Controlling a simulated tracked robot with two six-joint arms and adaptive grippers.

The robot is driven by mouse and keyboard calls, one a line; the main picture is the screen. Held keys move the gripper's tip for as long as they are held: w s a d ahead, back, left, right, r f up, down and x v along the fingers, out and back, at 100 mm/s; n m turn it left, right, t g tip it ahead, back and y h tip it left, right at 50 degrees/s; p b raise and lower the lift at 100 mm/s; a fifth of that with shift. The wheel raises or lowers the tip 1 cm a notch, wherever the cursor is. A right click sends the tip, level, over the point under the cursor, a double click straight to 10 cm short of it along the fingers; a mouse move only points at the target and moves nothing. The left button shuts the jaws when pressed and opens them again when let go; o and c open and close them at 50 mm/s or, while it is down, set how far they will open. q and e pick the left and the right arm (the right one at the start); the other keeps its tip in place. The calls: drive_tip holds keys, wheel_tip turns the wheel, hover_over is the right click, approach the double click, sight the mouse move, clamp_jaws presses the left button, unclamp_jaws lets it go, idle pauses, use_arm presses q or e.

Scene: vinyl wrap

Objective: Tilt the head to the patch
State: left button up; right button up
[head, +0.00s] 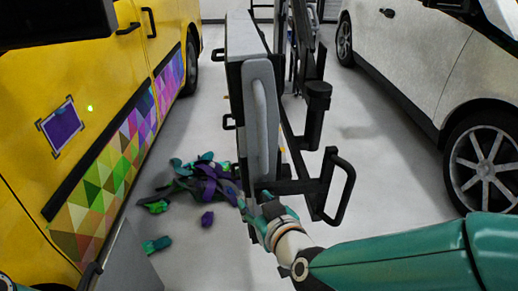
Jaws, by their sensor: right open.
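The patch (62,126) is a purple square with dark corner marks around it, on the side of the yellow van (110,75) at the left of the head view. It sits left of and above the picture's middle, fully visible. My right gripper (256,202) is at the end of the teal arm from the right, low in the middle, far from the patch. It is open, partly hidden behind its wrist, and I see nothing held. My left gripper is out of view.
A grey upright cart (262,115) with black handles (340,190) stands mid-view, close to my right gripper. Purple, green and teal scraps (205,185) lie heaped on the floor. Multicoloured triangle wrap (110,180) covers the van's lower side. A white car (430,60) stands right.

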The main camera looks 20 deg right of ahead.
use_arm(q)
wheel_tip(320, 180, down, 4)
drive_tip(key=b, duration=0.3)
use_arm(e)
drive_tip(key=s+d+r+m+t+h, duration=0.1)
drive_tip(key=s+d+r+t, duration=0.15)
drive_tip(key=r, duration=0.35)
drive_tip(key=s+d+r+t, duration=0.1)
drive_tip(key=s+r+t, duration=0.1)
drive_tip(key=s+r, duration=0.25)
drive_tip(key=p, duration=1.3)
approach(263, 134)
drive_tip(key=w, duration=0.5)
drive_tip(key=shift+w+r, duration=0.4)
use_arm(q)
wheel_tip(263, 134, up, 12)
drive_tip(key=shift+b, duration=0.4)
use_arm(e)
drive_tip(key=w, duration=0.5)
drive_tip(key=shift+w+f, duration=0.3)
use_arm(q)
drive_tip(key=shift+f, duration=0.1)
use_arm(e)
clamp_jaws()
